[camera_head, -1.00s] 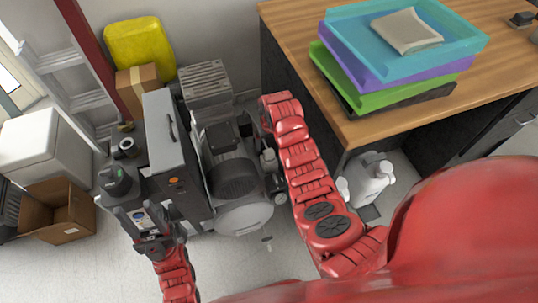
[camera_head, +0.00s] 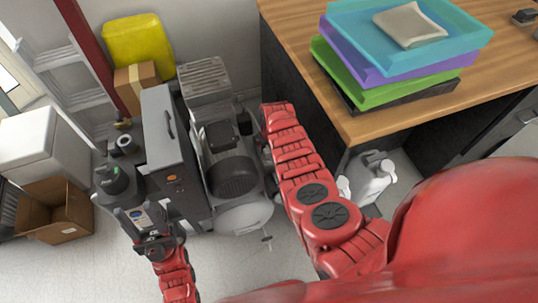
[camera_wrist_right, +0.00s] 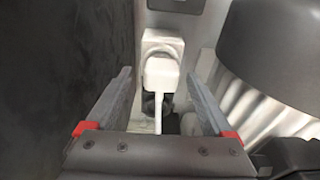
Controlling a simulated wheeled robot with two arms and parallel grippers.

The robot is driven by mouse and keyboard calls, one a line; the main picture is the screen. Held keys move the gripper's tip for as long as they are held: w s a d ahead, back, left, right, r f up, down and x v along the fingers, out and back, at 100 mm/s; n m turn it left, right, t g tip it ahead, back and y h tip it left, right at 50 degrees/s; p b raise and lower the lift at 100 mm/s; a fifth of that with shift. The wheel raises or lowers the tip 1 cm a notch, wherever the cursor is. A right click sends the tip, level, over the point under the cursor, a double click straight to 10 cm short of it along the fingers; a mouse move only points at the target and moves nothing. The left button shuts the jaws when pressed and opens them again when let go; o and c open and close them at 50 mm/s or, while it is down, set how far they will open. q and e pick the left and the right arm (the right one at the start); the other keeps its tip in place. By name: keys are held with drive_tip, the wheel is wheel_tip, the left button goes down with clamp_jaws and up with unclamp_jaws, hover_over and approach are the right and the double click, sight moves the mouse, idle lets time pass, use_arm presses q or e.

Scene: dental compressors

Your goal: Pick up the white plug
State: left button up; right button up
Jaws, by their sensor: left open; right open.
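The white plug (camera_wrist_right: 161,72) shows in the right wrist view, seated in a white wall outlet (camera_wrist_right: 160,42), with a pale cord hanging down. My right gripper (camera_wrist_right: 161,80) is open, with one finger on each side of the plug and visible gaps between. It holds nothing. In the head view my right arm (camera_head: 300,165) reaches down between the compressor and the desk, and its gripper and the plug are hidden there. My left gripper (camera_head: 118,178) is at the left beside the grey compressor cabinet, away from the plug; its fingers are hard to make out.
The compressor (camera_head: 235,175) stands left of my right arm; a dark rounded part (camera_wrist_right: 275,50) is close right in the wrist view. A dark panel (camera_wrist_right: 65,70) is close left. The desk (camera_head: 400,125) holds stacked trays (camera_head: 400,60). A white jug (camera_head: 370,178) stands below it.

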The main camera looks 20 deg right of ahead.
drive_tip(key=shift+w+f, duration=0.1)
drive_tip(key=shift+f, duration=0.2)
clamp_jaws()
idle(0.4)
drive_tip(key=shift+r, duration=0.15)
